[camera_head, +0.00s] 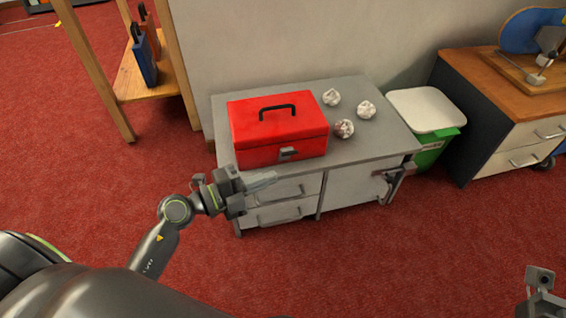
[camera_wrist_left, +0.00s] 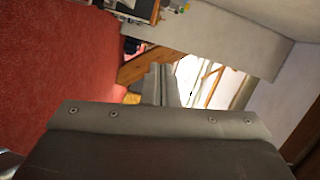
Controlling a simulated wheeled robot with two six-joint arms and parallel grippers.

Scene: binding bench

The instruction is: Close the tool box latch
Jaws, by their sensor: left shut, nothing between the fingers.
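The red tool box (camera_head: 277,130) stands on the grey cabinet top, lid down, with a dark handle (camera_head: 277,109) on top. Its small grey latch (camera_head: 288,153) is on the front face near the top edge; it is too small to tell how its flap sits. My left gripper (camera_head: 274,177) is shut and empty, in front of and below the box, apart from the latch. Its fingers also show in the left wrist view (camera_wrist_left: 162,86); the box does not show there.
Crumpled white balls (camera_head: 366,110) lie on the cabinet top (camera_head: 385,140) right of the box. Cabinet handles (camera_head: 280,217) face my left gripper. A green bin with a white lid (camera_head: 425,108) stands at the right, beside a wooden-topped cabinet (camera_head: 490,85). Red carpet in front is clear.

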